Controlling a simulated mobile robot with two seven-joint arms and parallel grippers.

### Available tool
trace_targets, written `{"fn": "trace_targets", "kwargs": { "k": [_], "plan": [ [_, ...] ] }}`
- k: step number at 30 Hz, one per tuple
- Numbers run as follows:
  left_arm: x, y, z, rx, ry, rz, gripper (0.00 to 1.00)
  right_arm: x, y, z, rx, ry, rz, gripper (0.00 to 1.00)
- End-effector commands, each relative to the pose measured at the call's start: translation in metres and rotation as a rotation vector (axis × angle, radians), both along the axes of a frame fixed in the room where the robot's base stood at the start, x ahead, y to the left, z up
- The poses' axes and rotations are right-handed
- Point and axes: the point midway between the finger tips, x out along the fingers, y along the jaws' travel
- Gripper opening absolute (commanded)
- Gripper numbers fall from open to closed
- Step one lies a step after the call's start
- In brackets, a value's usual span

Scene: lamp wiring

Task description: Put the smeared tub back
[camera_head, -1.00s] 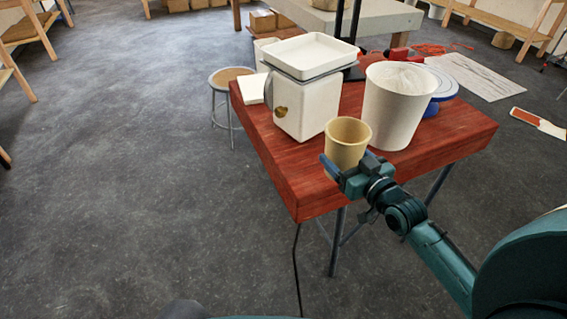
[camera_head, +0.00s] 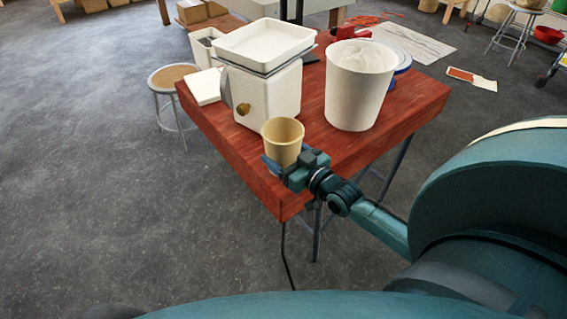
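A small tan tub (camera_head: 282,139), open at the top, is upright at the near corner of the red table. I see no clear smear on its visible side. My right gripper (camera_head: 283,163) comes in from the right and has its fingers around the tub's lower part, closed on it. I cannot tell whether the tub's base touches the table or is just above it. My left gripper is not in view.
On the red table (camera_head: 415,105) stand a white scale with a tray (camera_head: 265,45) and a large white bucket (camera_head: 357,95) of pale powder. A blue disc is partly hidden behind the bucket. A stool (camera_head: 172,77) stands left. The floor at left is clear.

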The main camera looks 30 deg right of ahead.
Motion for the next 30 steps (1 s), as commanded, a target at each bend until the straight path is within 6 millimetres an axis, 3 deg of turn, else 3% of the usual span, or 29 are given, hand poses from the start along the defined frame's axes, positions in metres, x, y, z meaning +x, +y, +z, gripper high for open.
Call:
{"fn": "trace_targets", "kwargs": {
  "k": [6,18,19,26,30],
  "plan": [
    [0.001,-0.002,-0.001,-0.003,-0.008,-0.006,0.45,0.000,0.000,-0.030,-0.001,0.001,0.000,0.39],
    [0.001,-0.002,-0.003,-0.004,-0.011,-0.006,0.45,0.000,0.000,-0.036,-0.001,0.000,0.000,0.39],
    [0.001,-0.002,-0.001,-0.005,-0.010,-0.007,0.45,0.000,0.000,-0.035,-0.001,0.000,0.000,0.76],
    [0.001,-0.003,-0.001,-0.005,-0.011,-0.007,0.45,0.000,0.000,-0.035,0.000,0.001,0.000,0.95],
    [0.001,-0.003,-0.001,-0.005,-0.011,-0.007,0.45,0.000,0.000,-0.035,0.000,0.001,0.000,0.95]
  ]
}}
